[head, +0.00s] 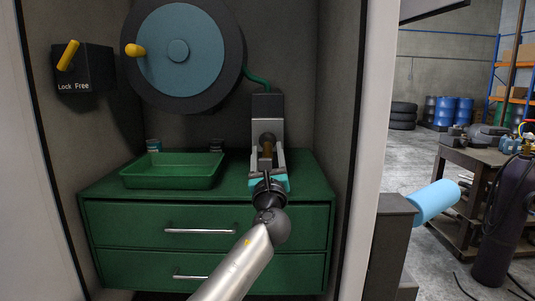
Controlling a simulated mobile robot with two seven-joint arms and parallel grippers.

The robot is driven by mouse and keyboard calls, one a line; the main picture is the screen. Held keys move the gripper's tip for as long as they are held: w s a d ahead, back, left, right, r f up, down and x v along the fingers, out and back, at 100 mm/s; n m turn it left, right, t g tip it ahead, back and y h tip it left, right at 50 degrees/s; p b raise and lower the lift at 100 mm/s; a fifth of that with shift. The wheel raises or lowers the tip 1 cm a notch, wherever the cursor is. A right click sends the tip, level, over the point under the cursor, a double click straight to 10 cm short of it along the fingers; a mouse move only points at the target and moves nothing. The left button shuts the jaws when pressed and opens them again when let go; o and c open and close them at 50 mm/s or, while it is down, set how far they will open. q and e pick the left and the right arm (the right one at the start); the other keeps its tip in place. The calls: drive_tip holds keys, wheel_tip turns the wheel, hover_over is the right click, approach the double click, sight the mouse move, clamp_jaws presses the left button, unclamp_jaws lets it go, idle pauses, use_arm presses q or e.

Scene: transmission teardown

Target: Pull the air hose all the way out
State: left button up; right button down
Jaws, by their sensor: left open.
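The green air hose (258,80) leaves the right side of a large reel (180,52) and runs down into a dark guide box (267,106). The reel has a blue hub and a yellow crank knob (135,50). A brass-coloured end piece (267,143) shows below the box. My left gripper (268,160) is open in front of the box, with its fingers around or just before the end piece; I cannot tell whether they touch it. The gripper hides what lies behind it. My right gripper is not in view.
A black "Lock Free" box with a yellow lever (68,55) is on the left wall. A green tray (172,184) sits on the green drawer cabinet (205,212). The white cabinet frame (372,110) bounds the right side. A workbench (470,160) stands farther right.

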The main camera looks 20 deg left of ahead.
use_arm(q)
clamp_jaws()
idle(0.3)
idle(1.0)
